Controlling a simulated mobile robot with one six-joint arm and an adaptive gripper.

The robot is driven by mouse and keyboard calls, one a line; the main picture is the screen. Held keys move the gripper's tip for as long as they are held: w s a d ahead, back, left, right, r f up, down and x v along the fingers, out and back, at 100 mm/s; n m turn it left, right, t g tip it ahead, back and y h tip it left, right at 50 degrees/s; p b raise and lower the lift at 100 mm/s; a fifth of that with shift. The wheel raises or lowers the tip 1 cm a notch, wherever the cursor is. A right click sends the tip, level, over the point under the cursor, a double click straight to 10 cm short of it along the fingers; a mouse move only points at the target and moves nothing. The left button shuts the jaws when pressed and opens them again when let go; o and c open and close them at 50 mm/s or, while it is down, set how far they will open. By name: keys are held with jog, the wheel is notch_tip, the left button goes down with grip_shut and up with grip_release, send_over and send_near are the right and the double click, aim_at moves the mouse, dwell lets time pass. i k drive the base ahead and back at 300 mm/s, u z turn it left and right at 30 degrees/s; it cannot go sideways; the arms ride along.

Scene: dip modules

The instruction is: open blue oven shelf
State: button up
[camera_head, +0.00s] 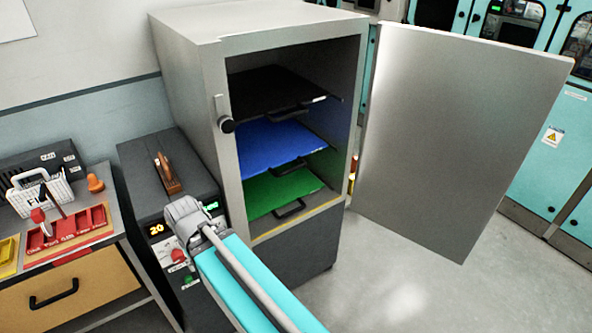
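The oven is a tall grey cabinet (192,110) in the middle of the head view. Its door (455,130) is swung wide open to the right. The blue shelf (268,146) is the middle of three shelves inside, with a dark handle (289,170) at its front edge. It appears to sit within the cabinet, between the black shelf (270,90) above and the green shelf (278,189) below. My teal and grey arm reaches in from the bottom, left of and in front of the oven. I see no gripper fingers, so whether they are open or shut does not show.
A dark control unit (140,170) with a display and buttons stands left of the oven. A workbench (75,288) with red trays and a white basket (40,193) is at far left. Teal cabinets (540,170) stand behind the door. The floor (410,285) at right is clear.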

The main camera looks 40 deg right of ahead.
aim_at(263, 146)
jog(key=z, duration=0.05)
jog(key=k, duration=1)
jog(key=z, duration=0.85)
jog(key=i, duration=1)
